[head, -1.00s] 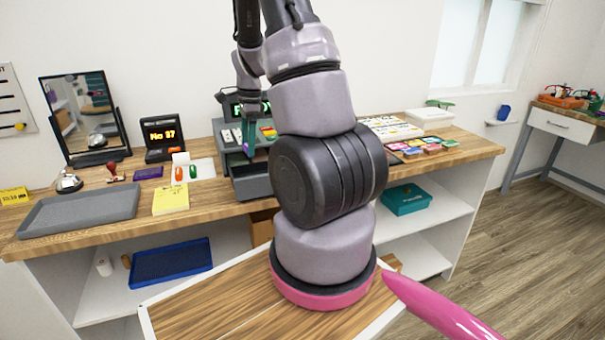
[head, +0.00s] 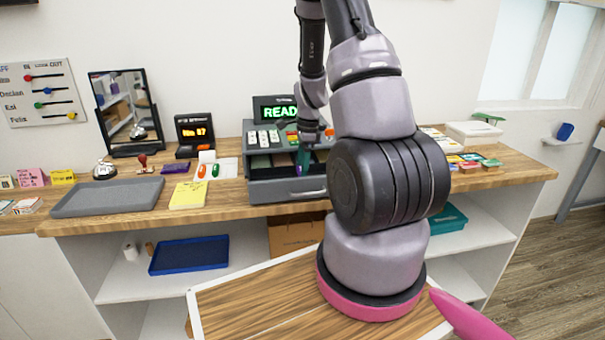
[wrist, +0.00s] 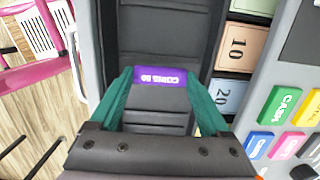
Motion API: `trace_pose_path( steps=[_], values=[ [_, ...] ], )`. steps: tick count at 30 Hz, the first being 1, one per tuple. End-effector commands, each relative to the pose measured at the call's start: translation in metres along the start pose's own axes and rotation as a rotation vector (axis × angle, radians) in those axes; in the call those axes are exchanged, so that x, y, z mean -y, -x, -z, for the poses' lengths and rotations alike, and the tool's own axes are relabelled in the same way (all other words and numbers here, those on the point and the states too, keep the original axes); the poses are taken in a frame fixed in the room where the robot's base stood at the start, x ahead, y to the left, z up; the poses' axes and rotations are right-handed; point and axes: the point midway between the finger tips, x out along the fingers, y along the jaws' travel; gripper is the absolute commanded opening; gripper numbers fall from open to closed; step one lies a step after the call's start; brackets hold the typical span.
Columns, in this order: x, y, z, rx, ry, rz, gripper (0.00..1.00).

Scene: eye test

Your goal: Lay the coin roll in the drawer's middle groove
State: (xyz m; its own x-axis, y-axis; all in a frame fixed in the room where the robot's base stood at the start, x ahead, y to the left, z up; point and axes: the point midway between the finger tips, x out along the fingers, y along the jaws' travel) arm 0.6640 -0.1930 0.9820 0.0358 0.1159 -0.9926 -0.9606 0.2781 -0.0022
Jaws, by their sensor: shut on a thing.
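My gripper (wrist: 160,88) is shut on the coin roll (wrist: 160,76), a small purple cylinder with white print, held crosswise between two teal fingers. The wrist view shows the roll over the dark grey grooved part of the open drawer (wrist: 165,22). Its length runs along the faint groove lines. I cannot tell whether it touches the drawer floor or which groove is under it.
Banknote slots with a 10 note (wrist: 238,48) and a 20 note (wrist: 226,97) lie beside the grooves. Register keys (wrist: 282,104) are close on the right in the wrist view. A yellow pad (head: 188,195) and grey tray (head: 108,197) stand left of the drawer.

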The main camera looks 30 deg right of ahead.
Motion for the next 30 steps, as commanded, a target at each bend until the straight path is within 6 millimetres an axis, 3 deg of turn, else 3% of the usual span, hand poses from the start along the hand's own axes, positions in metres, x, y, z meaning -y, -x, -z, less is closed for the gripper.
trace_pose_path(
  steps=[4, 16, 17, 18, 26, 30],
  values=[
    [0.000, -0.019, 0.003, 0.000, 0.000, -0.001, 0.16],
    [0.000, -0.024, 0.003, 0.000, 0.001, 0.000, 0.16],
    [0.000, -0.024, 0.003, 0.000, 0.001, 0.000, 0.88],
    [0.000, -0.024, 0.003, 0.000, 0.001, 0.000, 1.00],
    [0.000, -0.022, 0.003, 0.000, 0.001, 0.001, 1.00],
    [0.001, -0.008, 0.002, -0.001, 0.001, 0.004, 1.00]
  ],
)
